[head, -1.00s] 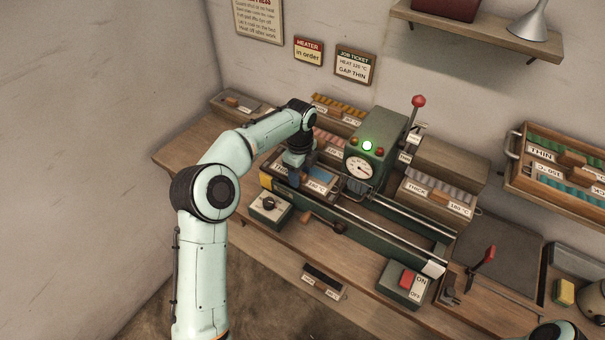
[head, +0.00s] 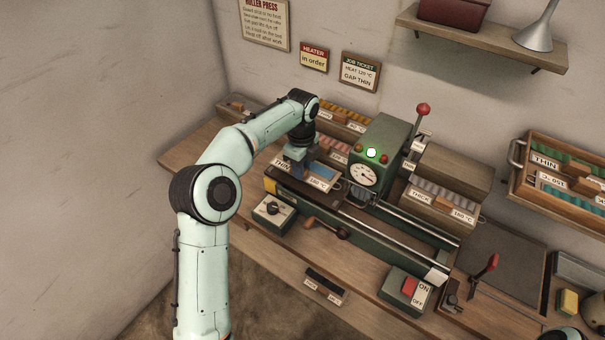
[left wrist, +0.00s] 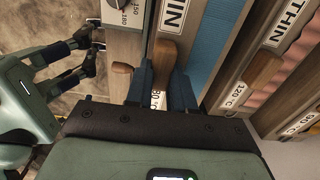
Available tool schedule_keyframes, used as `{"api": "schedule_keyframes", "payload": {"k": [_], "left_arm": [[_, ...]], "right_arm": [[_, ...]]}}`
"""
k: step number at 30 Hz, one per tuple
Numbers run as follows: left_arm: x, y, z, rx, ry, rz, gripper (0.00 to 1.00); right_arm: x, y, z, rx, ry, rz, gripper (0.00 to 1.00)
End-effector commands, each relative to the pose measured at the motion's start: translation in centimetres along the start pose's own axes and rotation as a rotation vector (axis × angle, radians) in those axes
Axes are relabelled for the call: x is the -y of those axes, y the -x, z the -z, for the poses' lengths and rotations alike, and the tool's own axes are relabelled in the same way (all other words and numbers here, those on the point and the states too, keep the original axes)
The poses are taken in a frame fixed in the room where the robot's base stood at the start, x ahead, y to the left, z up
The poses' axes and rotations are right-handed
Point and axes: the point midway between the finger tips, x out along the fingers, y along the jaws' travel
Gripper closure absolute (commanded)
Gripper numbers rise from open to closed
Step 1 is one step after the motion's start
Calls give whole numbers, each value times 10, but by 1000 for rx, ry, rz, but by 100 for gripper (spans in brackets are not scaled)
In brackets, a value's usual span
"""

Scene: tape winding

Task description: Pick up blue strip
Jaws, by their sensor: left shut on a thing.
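The blue strip (head: 321,170) lies in a holder with THIN and 180 °C labels, over or beside the left end of the green roller machine. The strip also shows in the left wrist view (left wrist: 210,42), running along the holder. My left gripper (head: 298,172) is above the holder's front edge. In the left wrist view its fingers (left wrist: 163,85) are shut on a wooden handle (left wrist: 163,62) between the two labels. The fingers partly cover the 180 °C label. I cannot tell whether the holder touches what is below it.
The roller machine (head: 378,140) has a gauge, a lit green lamp and a red-knobbed lever. A knob box (head: 273,211) stands in front of its left end. Other strip holders sit behind, including a THICK one (head: 438,197) at right. A switch box (head: 407,288) is at the front.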

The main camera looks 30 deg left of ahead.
Motion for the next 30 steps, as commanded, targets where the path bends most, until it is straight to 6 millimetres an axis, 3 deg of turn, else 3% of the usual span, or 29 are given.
{"api": "schedule_keyframes", "payload": {"k": [1, 4, 8, 21, 30], "left_arm": [[2, 14, 0, 1, 0, 7, 100], [2, 33, 0, 1, 0, 7, 100], [-20, 24, -23, 2, 5, -1, 100], [-97, 24, -117, 2, 5, -1, 100], [-119, 25, -146, 0, 0, 2, 100]], "right_arm": [[4, 5, 4, -6, 2, 2, 44], [7, 11, 9, -12, 4, 4, 44], [-1, -2, -1, 1, 0, 0, 44], [-14, -24, -16, 21, -8, -7, 44], [-16, -26, -18, 23, -8, -8, 44]]}}
